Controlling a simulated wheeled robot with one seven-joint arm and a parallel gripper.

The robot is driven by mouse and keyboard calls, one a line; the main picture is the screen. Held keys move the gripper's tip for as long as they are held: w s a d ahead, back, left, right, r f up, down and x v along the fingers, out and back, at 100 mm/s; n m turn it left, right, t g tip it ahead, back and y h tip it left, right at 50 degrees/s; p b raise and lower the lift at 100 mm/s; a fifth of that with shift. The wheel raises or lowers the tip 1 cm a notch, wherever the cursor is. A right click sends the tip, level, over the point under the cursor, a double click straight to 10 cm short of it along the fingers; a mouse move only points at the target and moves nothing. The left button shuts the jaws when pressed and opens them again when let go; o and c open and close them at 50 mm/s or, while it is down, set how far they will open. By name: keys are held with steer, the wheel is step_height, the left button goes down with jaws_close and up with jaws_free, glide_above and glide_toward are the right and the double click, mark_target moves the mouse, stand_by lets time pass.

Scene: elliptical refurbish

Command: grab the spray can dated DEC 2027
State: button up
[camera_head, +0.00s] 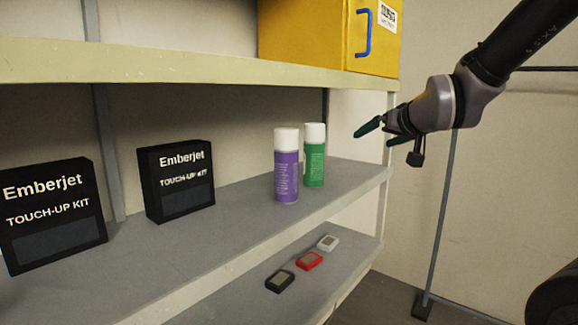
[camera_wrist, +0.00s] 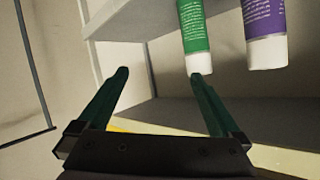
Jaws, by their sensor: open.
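A purple spray can (camera_head: 287,177) with a white cap stands upright on the middle shelf. A green spray can (camera_head: 314,164) with a white cap stands just behind it to the right. Their small print is too blurred to read, so I cannot tell which carries DEC 2027. My gripper (camera_head: 378,130) is open and empty, to the right of the cans and apart from them. The wrist view is upside down: the green can (camera_wrist: 194,28) shows beyond the right fingertip, the purple can (camera_wrist: 265,30) further right. My open fingers (camera_wrist: 160,72) frame bare space.
The middle shelf (camera_head: 240,205) also bears two black Emberjet touch-up kit boxes (camera_head: 176,180) at the left. A yellow box (camera_head: 320,35) sits on the upper shelf (camera_head: 200,70). Small black, red (camera_head: 309,261) and grey devices lie on the lower shelf. A metal stand pole (camera_head: 440,230) is at right.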

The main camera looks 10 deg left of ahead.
steer(key=a+f+n+t+y, duration=0.1)
steer(key=a+f+n+y, duration=0.15)
steer(key=a, duration=0.65)
steer(key=n+y, duration=0.4)
glide_toward(291, 146)
steer(key=shift+t+h, duration=0.25)
steer(key=shift+t, duration=0.05)
steer(key=x, duration=0.5)
steer(key=shift+w, duration=0.25)
steer(key=shift+a, duration=0.35)
steer(key=x, duration=0.4)
steer(key=shift+w+a, duration=0.25)
steer(key=shift+a, duration=0.05)
steer(key=x, duration=0.5)
steer(key=shift+w+a+f, duration=0.1)
steer(key=shift+w, duration=0.25)
steer(key=c, duration=1.5)
jaws_close()
